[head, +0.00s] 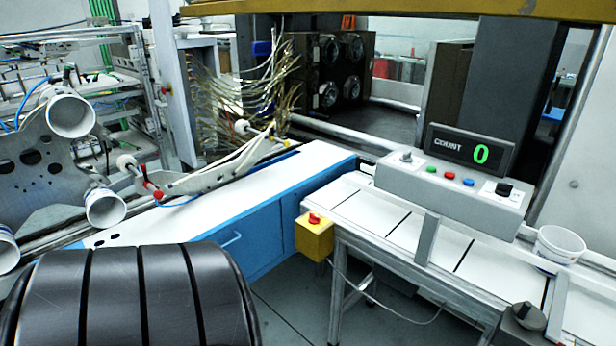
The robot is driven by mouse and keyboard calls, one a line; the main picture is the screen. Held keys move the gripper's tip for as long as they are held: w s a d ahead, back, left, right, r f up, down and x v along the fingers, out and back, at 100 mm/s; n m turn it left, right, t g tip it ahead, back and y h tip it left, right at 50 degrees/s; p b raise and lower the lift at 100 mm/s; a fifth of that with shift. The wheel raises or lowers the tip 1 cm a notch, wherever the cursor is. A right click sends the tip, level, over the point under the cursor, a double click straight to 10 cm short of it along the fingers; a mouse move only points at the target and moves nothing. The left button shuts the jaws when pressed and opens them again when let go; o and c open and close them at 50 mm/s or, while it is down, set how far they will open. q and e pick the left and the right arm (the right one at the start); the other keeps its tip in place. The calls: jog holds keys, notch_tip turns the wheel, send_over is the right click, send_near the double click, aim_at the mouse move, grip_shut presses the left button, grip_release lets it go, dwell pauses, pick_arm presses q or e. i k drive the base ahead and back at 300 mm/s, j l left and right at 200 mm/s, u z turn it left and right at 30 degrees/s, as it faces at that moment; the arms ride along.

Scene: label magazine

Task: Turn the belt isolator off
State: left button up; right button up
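A yellow box with a red knob (314,219) on top is fixed at the near left corner of the white conveyor; it looks like an isolator switch, but I read no label on it. A grey control box (450,190) stands at the conveyor's far side, with a black knob (504,189) at its right end and green, red and blue buttons. A dark grey unit with a black knob (522,311) is at the lower right. I cannot tell the setting of any knob. Neither of my grippers is in view.
The count display (472,150) reads 0. A white tub (559,246) stands at the conveyor's right. A blue cabinet with a white top (235,210) adjoins the conveyor's left. Several white cups (70,115) are at the left. A black ribbed shape fills the lower left.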

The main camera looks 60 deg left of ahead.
aim_at(313, 219)
jog(key=l+u, duration=0.1)
jog(key=u, duration=0.3)
jog(key=l+u, duration=0.1)
jog(key=u, duration=0.35)
jog(key=l+u, duration=0.1)
jog(key=u, duration=0.7)
jog(key=l+u, duration=0.15)
jog(key=u, duration=0.3)
